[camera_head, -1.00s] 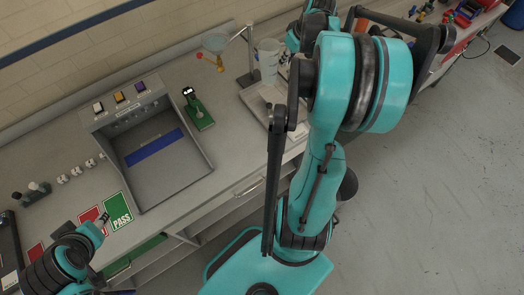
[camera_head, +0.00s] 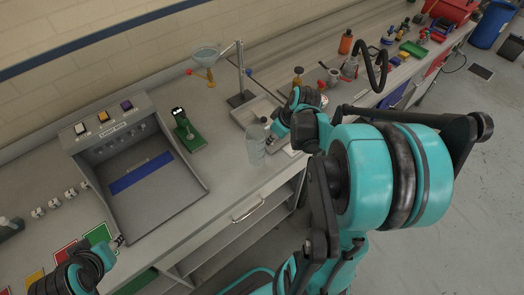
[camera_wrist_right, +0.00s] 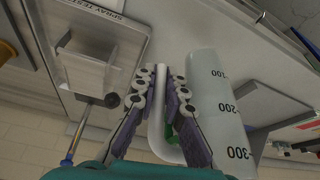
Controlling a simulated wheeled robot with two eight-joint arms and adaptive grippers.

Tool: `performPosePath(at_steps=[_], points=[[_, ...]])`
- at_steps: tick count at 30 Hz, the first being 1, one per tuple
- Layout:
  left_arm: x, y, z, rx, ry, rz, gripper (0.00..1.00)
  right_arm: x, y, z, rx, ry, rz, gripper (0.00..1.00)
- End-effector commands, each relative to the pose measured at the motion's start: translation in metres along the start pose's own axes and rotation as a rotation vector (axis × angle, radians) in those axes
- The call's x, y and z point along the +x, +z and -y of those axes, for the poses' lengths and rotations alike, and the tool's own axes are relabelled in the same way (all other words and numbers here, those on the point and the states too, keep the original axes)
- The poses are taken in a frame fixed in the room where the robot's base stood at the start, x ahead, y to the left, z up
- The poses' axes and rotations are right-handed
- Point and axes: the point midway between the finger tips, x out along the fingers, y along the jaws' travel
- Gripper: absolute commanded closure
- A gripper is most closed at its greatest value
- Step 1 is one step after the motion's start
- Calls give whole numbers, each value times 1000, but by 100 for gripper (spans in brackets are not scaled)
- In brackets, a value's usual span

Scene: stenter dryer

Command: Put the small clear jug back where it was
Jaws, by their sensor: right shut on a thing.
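The small clear jug (camera_head: 256,146), with a 100 to 300 scale, stands out near the front edge of the bench in the head view. It looks upright there; whether its base touches the bench I cannot tell. In the right wrist view the jug (camera_wrist_right: 216,105) fills the right side, and my right gripper (camera_wrist_right: 160,85) is shut on its handle. In the head view my right gripper (camera_head: 272,132) is at the jug's right side, partly hidden by my wrist. My left gripper (camera_head: 118,241) is at the lower left by the coloured cards, too small to read.
A tray (camera_head: 242,112) and a stand (camera_head: 240,70) holding a glass funnel (camera_head: 205,55) are behind the jug. A grey light box (camera_head: 140,165) and a green gauge (camera_head: 187,133) are to the left. Bare bench lies between gauge and jug.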

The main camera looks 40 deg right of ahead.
Motion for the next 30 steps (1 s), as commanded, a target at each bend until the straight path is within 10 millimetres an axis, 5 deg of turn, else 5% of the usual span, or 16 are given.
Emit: performPosePath(at_steps=[8, 18, 29, 30], points=[[8, 6, 0, 0, 0, 0, 60, 33, -23, 7, 0, -1, 0, 100], [21, 15, 0, 0, 0, 0, 60, 70, -8, 6, 2, 0, 0, 100], [23, 16, 0, 0, 0, 0, 60, 72, -6, 6, 2, 0, 0, 100], [23, 17, 0, 0, 0, 0, 60, 73, -6, 6, 2, 0, 0, 87]])
